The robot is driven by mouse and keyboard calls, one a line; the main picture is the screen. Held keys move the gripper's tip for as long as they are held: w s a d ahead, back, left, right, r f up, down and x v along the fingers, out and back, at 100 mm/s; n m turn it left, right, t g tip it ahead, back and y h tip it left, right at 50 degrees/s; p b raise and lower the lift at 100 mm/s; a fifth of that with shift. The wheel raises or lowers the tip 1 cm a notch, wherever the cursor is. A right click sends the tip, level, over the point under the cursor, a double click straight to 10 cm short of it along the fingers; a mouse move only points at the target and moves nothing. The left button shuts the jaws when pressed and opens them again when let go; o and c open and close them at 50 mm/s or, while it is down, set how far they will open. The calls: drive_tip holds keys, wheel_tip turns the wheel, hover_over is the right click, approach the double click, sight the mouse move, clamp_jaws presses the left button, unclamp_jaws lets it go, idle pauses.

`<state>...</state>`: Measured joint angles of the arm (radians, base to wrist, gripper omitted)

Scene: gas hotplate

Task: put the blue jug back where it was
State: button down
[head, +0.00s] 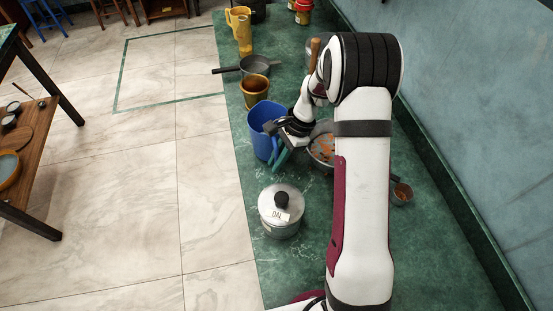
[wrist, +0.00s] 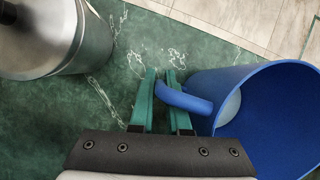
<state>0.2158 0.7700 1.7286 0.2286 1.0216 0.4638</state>
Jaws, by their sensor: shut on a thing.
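The blue jug (head: 258,143) stands upright near the left edge of the green counter in the head view. In the wrist view, the jug (wrist: 272,105) is on the right, its wide mouth towards the camera and a pale patch inside. My gripper (head: 279,159) is at the jug's right, lower side. In the wrist view, my gripper's teal fingers (wrist: 165,85) are shut on the jug's handle (wrist: 188,100). I cannot tell whether the jug's base touches the counter.
A lidded metal pot labelled DAL (head: 281,218) stands below the jug. A brass pot (head: 255,95) and a dark pan (head: 257,66) stand above it. A pan of orange food (head: 322,152) is partly hidden by my arm. The counter (head: 250,195) is bare between jug and DAL pot.

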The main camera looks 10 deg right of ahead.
drive_tip(key=shift+f, duration=0.15)
drive_tip(key=c, duration=0.9)
unclamp_jaws()
drive_tip(key=s+v, duration=0.1)
drive_tip(key=v, duration=1.1)
drive_tip(key=s+a+r+n+h, duration=0.1)
drive_tip(key=s+a+r+n, duration=0.25)
drive_tip(key=s+r, duration=0.25)
drive_tip(key=s+a+n+h, duration=0.1)
drive_tip(key=s+a+n, duration=0.1)
drive_tip(key=s, duration=0.8)
drive_tip(key=s+a+n+h, duration=0.1)
drive_tip(key=s+a+n, duration=0.2)
drive_tip(key=s, duration=0.7)
drive_tip(key=shift+s+r+n+t, duration=0.3)
drive_tip(key=shift+s+r+n, duration=0.05)
drive_tip(key=shift+r+n, duration=0.2)
